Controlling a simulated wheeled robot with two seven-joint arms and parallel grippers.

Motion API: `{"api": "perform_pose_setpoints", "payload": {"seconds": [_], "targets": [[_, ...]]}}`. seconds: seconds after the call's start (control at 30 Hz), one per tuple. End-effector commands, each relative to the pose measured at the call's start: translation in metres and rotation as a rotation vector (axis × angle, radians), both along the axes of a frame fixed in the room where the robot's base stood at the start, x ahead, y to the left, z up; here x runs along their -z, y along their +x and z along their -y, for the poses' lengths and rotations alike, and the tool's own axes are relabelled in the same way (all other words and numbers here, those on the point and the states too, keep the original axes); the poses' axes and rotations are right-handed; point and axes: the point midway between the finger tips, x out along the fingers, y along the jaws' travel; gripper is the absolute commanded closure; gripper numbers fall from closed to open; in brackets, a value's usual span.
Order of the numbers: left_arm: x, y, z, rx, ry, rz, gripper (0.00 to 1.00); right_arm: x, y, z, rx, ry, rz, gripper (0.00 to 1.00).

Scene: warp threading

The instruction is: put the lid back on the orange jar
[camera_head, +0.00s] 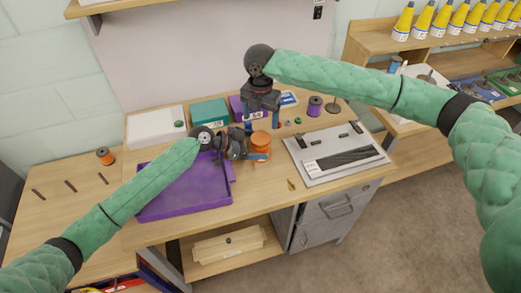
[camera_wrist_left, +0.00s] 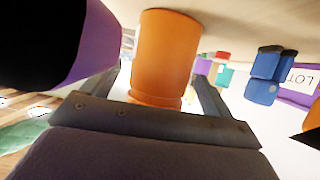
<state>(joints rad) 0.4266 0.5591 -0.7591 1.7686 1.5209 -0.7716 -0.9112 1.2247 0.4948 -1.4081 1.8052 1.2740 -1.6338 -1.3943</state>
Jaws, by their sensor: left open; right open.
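The orange jar (camera_head: 261,139) stands on the wooden table, right of the purple tray. It also shows in the left wrist view (camera_wrist_left: 165,52), close up between the two fingers. My left gripper (camera_head: 258,150) is open, its fingers on either side of the jar; I cannot tell if they touch it. A narrow orange band shows at one end of the jar in the wrist view; I cannot tell whether it is a lid or a rim. No separate lid can be made out. My right gripper (camera_head: 262,125) is open, pointing down just behind the jar.
The purple tray (camera_head: 185,207) lies at the front left. A grey board (camera_head: 335,155) lies to the right. Teal (camera_head: 209,112) and white (camera_head: 156,128) boxes stand at the back. A purple spool (camera_head: 315,106) stands behind the board. An orange spool (camera_head: 105,156) stands far left.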

Motion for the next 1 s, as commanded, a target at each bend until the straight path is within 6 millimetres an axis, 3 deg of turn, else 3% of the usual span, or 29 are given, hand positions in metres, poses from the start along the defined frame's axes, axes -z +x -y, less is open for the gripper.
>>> {"api": "perform_pose_setpoints", "payload": {"seconds": [0.17,0.6,0.77,1.0], "targets": [[0.0,0.0,-0.0001,0.0,0.0,0.0,0.14,0.0,0.0,0.0,0.0,0.0,0.0,0.22],[-0.0003,-0.0001,-0.0003,0.0,0.0,0.0,0.98,-0.0014,0.0007,0.0,0.0,0.0,0.002,0.22],[-0.0004,-0.0001,-0.0002,0.0,0.0,0.0,1.0,-0.0089,0.0052,0.0029,0.005,-0.014,0.016,0.22],[-0.0004,-0.0001,-0.0002,0.0,0.0,0.0,1.0,-0.0023,0.001,0.0014,0.226,-0.009,0.001,0.22]]}}
